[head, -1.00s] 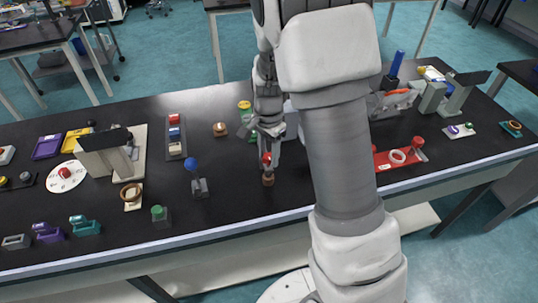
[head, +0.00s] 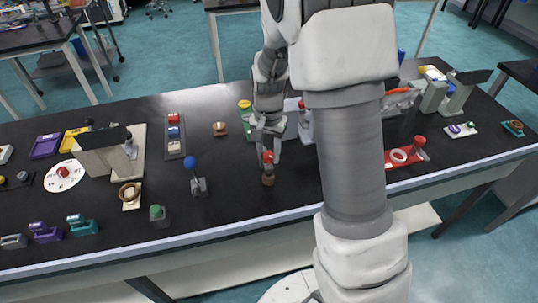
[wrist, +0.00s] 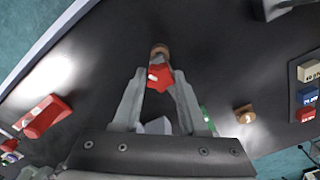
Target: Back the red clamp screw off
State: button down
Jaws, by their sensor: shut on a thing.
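The red clamp screw (head: 267,157) stands on a small brown round base (head: 268,180) near the front middle of the bench. My gripper (head: 268,152) comes down on it from above. In the wrist view the red lobed head of the screw (wrist: 158,78) sits between the two fingertips of my gripper (wrist: 159,74), and the brown base (wrist: 159,50) shows just beyond. The fingers are shut on the red head. The screw's shaft is hidden.
A blue-knobbed lever (head: 198,185) and a green-knobbed block (head: 158,215) stand to the left. A red plate with a white ring (head: 400,156) lies to the right. Behind are a brown round knob (head: 220,129) and a block of three coloured switches (head: 174,135). The bench's front edge is close.

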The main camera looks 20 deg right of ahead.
jog(key=n, duration=0.2)
jog(key=shift+n+b, duration=0.3)
jog(key=shift+b, duration=0.05)
jog(key=shift+n, duration=1)
jog(key=n, duration=0.2)
jog(key=shift+n, duration=1.3)
jog(key=n, duration=0.4)
jog(key=shift+n, duration=0.3)
